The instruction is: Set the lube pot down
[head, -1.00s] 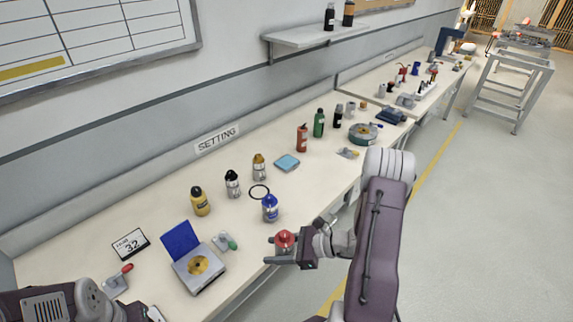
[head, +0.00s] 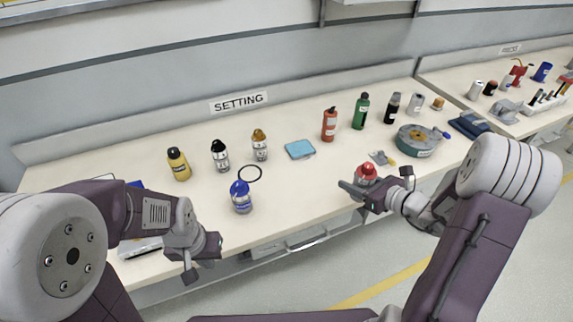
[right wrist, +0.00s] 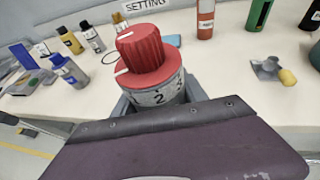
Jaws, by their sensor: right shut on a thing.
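The lube pot (head: 367,171) has a red knobbed lid and shows in the head view at the bench's front edge, right of centre. My right gripper (head: 362,190) is shut around it and holds it upright. In the right wrist view the pot (right wrist: 148,58) has a grey body with dark numerals under the red lid, and its lower part is hidden by the gripper. Whether its base touches the bench is hidden. My left gripper (head: 200,262) is by the bench's front edge at the left, with no thing seen in it; its finger gap is unclear.
The bench (head: 300,195) is clear between the blue bottle (head: 241,197) and the pot. A light blue pad (head: 300,149), a red bottle (head: 329,125), a small yellow-tipped tool (head: 383,159) and a round teal device (head: 418,140) lie behind or right of it.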

